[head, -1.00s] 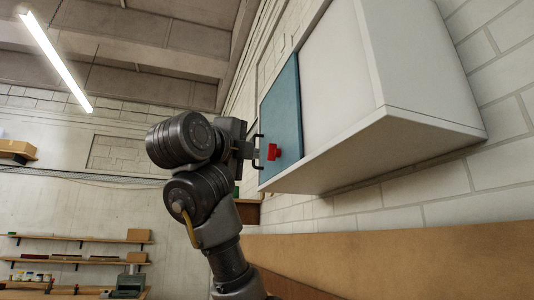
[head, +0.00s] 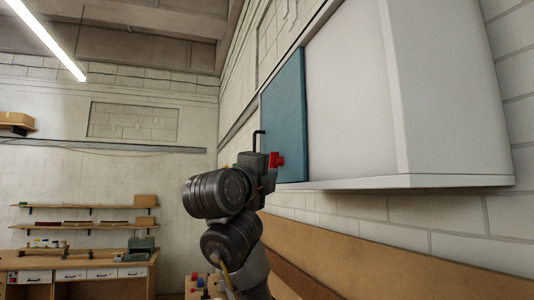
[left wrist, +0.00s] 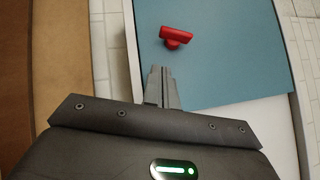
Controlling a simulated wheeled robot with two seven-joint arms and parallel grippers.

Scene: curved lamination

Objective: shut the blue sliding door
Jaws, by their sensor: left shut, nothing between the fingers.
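The blue sliding door (head: 284,118) covers the left part of a white wall cabinet (head: 450,95). To the right of the door a pale surface (head: 350,100) shows. A red handle (head: 277,160) sticks out from the door near its lower left; it also shows in the left wrist view (left wrist: 176,37). My left gripper (left wrist: 160,72) is shut and empty. Its fingertips lie at the door's edge in the left wrist view, a little short of the red handle; whether they touch the door I cannot tell. My right gripper is not in view.
A brick wall with a tan band (head: 360,250) runs below the cabinet. A workbench (head: 80,265) and shelves (head: 85,224) stand far off at the left. The space left of my arm is open.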

